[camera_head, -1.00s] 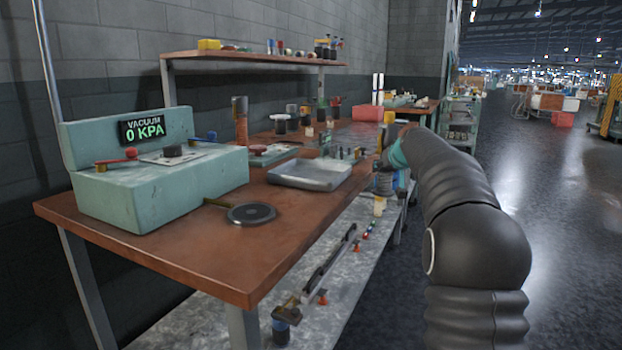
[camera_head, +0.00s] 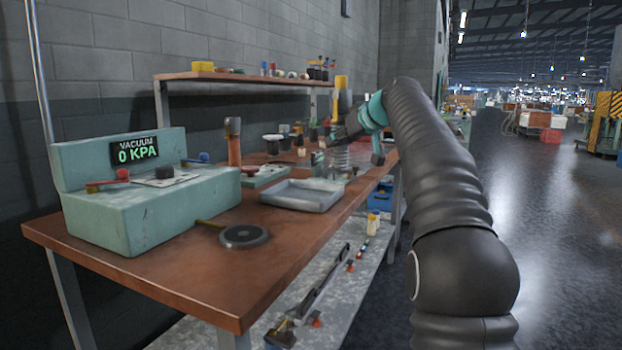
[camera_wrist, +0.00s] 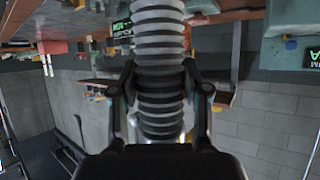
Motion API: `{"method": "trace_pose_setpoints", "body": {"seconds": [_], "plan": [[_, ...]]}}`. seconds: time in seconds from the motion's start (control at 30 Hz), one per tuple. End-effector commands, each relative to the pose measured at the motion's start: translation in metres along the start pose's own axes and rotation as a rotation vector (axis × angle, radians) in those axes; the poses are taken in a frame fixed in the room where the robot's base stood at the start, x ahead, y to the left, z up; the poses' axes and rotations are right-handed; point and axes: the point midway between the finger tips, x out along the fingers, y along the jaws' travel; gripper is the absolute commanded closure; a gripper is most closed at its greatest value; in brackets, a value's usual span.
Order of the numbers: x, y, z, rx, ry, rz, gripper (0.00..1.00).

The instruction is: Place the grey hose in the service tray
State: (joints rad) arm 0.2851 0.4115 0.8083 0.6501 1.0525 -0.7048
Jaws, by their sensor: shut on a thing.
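The grey ribbed hose (camera_wrist: 159,45) fills the middle of the wrist view. My gripper (camera_wrist: 160,90) is shut on it, one finger on each side. In the head view my gripper (camera_head: 342,128) is above the far part of the bench, with the hose (camera_head: 340,158) hanging below it. The grey service tray (camera_head: 285,203) lies on the bench, nearer and to the left of the hose. It looks empty. Whether the hose's lower end clears the bench is hard to tell.
The green vacuum unit (camera_head: 125,220) reads 0 KPA at the bench's left end. A dark round disc (camera_head: 245,236) lies in front of the tray. A tall brown cylinder (camera_head: 233,142) and small bottles stand behind.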

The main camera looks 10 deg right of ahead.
Motion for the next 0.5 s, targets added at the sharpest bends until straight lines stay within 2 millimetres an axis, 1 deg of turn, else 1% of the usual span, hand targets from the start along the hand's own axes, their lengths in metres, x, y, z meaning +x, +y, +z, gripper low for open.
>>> {"method": "trace_pose_setpoints", "body": {"seconds": [0.03,0.1,0.3,0.4,0.5], "plan": [[0.011,-0.007,0.001,-0.002,0.001,-0.004,1.00],[0.024,-0.013,0.002,-0.001,0.001,-0.002,1.00],[0.061,-0.031,0.006,-0.001,0.001,-0.001,1.00],[0.073,-0.037,0.006,-0.001,0.002,0.000,1.00],[0.079,-0.039,0.007,0.001,0.003,0.002,1.00]]}}
